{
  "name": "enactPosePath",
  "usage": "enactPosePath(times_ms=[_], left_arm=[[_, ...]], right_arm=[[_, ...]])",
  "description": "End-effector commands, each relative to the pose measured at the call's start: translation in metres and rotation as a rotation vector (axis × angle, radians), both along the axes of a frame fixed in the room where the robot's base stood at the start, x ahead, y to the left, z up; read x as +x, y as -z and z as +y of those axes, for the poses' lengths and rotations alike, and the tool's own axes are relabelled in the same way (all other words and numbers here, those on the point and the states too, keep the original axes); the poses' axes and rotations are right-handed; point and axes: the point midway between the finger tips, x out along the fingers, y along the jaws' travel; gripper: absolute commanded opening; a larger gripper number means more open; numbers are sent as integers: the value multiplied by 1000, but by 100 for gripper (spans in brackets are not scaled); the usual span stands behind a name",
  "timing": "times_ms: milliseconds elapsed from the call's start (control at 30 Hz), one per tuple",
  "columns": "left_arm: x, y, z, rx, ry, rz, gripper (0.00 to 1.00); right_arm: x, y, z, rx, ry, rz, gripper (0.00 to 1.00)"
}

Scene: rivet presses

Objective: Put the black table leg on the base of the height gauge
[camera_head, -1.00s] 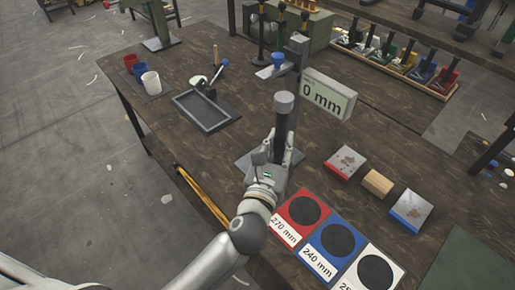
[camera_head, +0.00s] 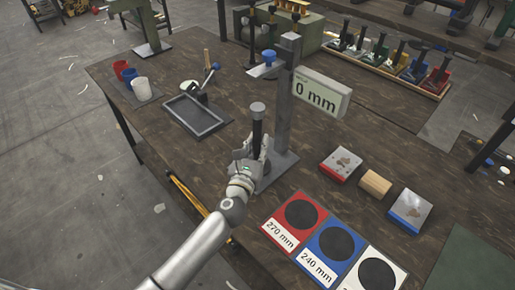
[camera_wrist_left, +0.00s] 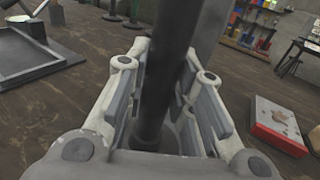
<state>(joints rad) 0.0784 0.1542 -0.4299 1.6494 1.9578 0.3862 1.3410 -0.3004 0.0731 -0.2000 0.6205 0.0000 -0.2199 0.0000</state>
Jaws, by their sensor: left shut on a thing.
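The black table leg (camera_head: 257,131) stands upright with a grey cap on top. My left gripper (camera_head: 250,156) is shut on it, and its fingers sit on both sides of the leg (camera_wrist_left: 165,70) in the left wrist view. The height gauge has a grey column (camera_head: 283,112) just right of the leg, a display (camera_head: 322,92) reading 0 mm, and a flat grey base (camera_head: 284,163). The gripper and leg are at the base's left side. The gripper hides the leg's foot, so I cannot tell whether it touches the base. My right gripper is out of view.
Red, blue and white marked pads (camera_head: 330,245) lie at the front right, with two coloured blocks and a wooden block (camera_head: 375,183) behind them. A grey tray (camera_head: 195,115) and cups (camera_head: 141,88) stand at the left.

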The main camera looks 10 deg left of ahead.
Motion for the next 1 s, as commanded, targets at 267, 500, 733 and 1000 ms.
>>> enactPosePath(times_ms=[267, 500, 733, 1000], left_arm=[[0, 0, 0, 0, 1, -3, 0], [0, 4, 0, 0, 0, -1, 37], [0, 4, 0, 0, 0, -1, 44], [-5, 1, 0, 0, 0, 0, 44]], right_arm=[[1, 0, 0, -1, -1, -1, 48], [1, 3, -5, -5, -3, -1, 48], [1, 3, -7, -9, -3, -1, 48], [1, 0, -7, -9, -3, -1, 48]])
